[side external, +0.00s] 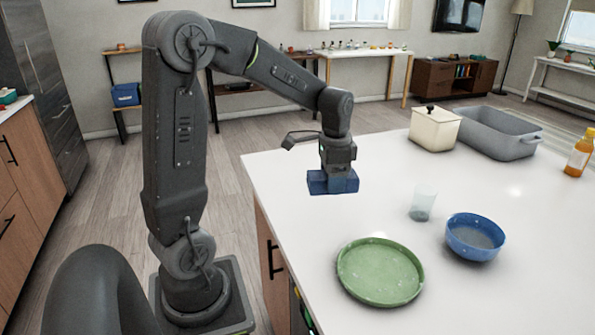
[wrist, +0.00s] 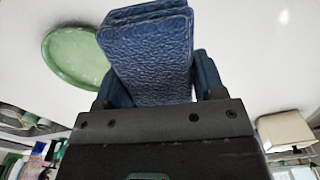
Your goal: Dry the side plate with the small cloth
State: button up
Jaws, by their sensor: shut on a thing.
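The side plate (side external: 380,271) is green and round with a raised rim, lying on the white counter near its front edge. Pale spots show on it. It also shows in the wrist view (wrist: 75,58), partly hidden by the cloth. The small cloth (side external: 332,183) is blue and looks folded. In the wrist view the cloth (wrist: 150,60) has a textured surface and fills the space between the jaws. My gripper (side external: 334,172) is shut on the cloth, over the counter's left part, behind and to the left of the plate. I cannot tell whether the cloth touches the counter.
A blue bowl (side external: 475,237) and a clear cup (side external: 423,205) stand right of and behind the plate. A cream lidded canister (side external: 434,129), a grey basin (side external: 499,132) and an orange bottle (side external: 579,153) stand farther back. The counter between cloth and plate is clear.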

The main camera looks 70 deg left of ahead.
jog(key=w+d+m, duration=0.2)
jog(key=w+d, duration=0.3)
jog(key=d, duration=0.2)
jog(key=m, duration=0.3)
send_over(399, 264)
jog(key=f, duration=0.1)
jog(key=shift+s+f, duration=0.1)
jog(key=shift+f, duration=2.95)
jog(key=shift+s+f, duration=0.55)
jog(key=shift+f, duration=0.35)
jog(key=shift+s, duration=1.1)
jog(key=shift+s+f, duration=0.25)
jog(key=shift+s, duration=0.5)
jog(key=shift+s+f, duration=0.2)
jog(key=shift+s, duration=2.45)
jog(key=w, duration=0.3)
jog(key=shift+w+f, duration=0.1)
jog(key=shift+f, duration=0.25)
jog(key=shift+w, duration=3.45)
jog(key=shift+s, duration=5)
jog(key=shift+w, duration=4.8)
jog(key=shift+w+r, duration=0.1)
jog(key=shift+w, duration=0.2)
notch_tip(399, 264, up, 10)
jog(key=shift+f, duration=0.25)
